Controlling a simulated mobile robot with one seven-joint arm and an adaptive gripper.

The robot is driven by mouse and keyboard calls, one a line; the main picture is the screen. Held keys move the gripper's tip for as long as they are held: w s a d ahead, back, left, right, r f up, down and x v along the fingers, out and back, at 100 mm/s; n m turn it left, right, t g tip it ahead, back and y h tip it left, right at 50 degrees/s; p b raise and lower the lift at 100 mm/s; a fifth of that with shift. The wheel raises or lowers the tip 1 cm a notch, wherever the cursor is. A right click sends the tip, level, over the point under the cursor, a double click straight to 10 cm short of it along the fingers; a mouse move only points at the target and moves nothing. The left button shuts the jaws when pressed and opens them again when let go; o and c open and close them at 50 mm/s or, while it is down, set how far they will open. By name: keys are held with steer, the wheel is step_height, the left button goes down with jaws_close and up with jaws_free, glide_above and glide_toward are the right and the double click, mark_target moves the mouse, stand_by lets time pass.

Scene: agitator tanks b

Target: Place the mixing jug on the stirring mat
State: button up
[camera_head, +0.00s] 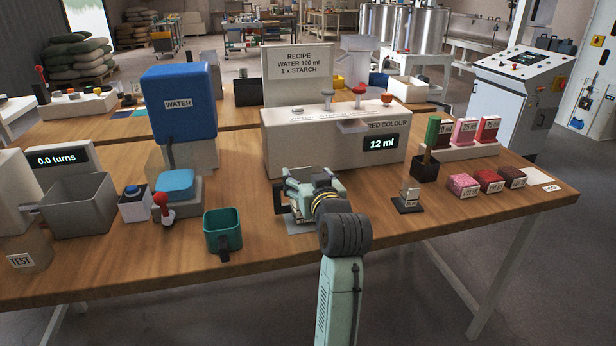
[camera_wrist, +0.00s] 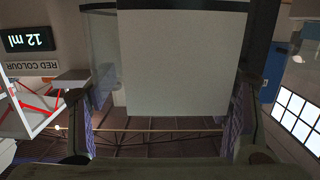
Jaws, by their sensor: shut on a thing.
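My gripper (camera_head: 312,194) is over the worktable in front of the red colour dispenser and hides most of what it holds. In the wrist view, my gripper (camera_wrist: 165,130) is shut on a pale, seemingly see-through thing (camera_wrist: 105,60), apparently the mixing jug; its outline is hard to separate from the pale panel behind. A flat grey patch (camera_head: 298,228) shows on the table under my gripper. A blue pad (camera_head: 176,184) on a grey base stands left, below the water tank. I cannot tell which of these is the stirring mat.
A teal mug (camera_head: 222,232) stands left of my gripper, near the front edge. The blue water tank (camera_head: 178,100) is behind it. The dispenser (camera_head: 320,140) reads 12 ml. A small metal stand (camera_head: 408,198) and colour blocks (camera_head: 489,181) are right. Bare wood lies between stand and front edge.

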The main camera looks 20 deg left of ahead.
steer(key=shift+f, duration=0.25)
steer(key=shift+f, duration=0.15)
steer(key=o, duration=1.7)
steer(key=shift+r, duration=0.25)
steer(key=b+v, duration=0.2)
steer(key=v, duration=1)
steer(key=shift+s+f, duration=0.1)
steer(key=shift+f, duration=0.05)
